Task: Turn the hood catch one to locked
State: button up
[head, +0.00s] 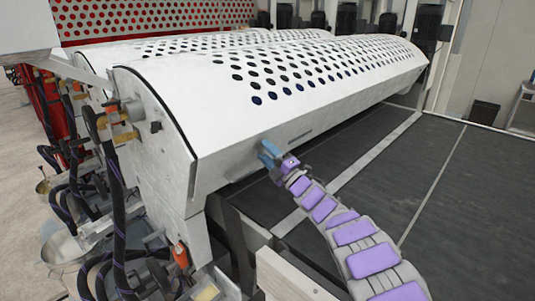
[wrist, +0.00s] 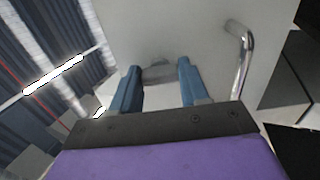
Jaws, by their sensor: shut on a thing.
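The white hood (head: 180,110) is a long curved cover with rows of round holes. My gripper (head: 267,150), with blue fingers, is at the lower front face of the hood. In the wrist view my gripper (wrist: 158,82) has one finger on each side of a small grey catch (wrist: 159,72) on the pale panel, and it is shut on that catch. In the head view the catch is hidden by the fingers. I cannot tell which way the catch is turned.
A bent metal handle (wrist: 241,62) sticks out of the panel just right of my fingers in the wrist view. Black hoses (head: 118,190) and fittings crowd the left end of the machine. The dark floor (head: 400,160) to the right is mostly clear.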

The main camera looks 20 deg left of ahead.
jog(key=shift+s+a+f, duration=0.15)
jog(key=shift+a+f, duration=0.05)
jog(key=shift+f, duration=0.15)
jog(key=o, duration=1.1)
jog(key=shift+a+r, duration=0.1)
jog(key=shift+r, duration=0.05)
jog(key=shift+c, duration=0.2)
jog(key=p+v, duration=0.3)
jog(key=v, duration=1.4)
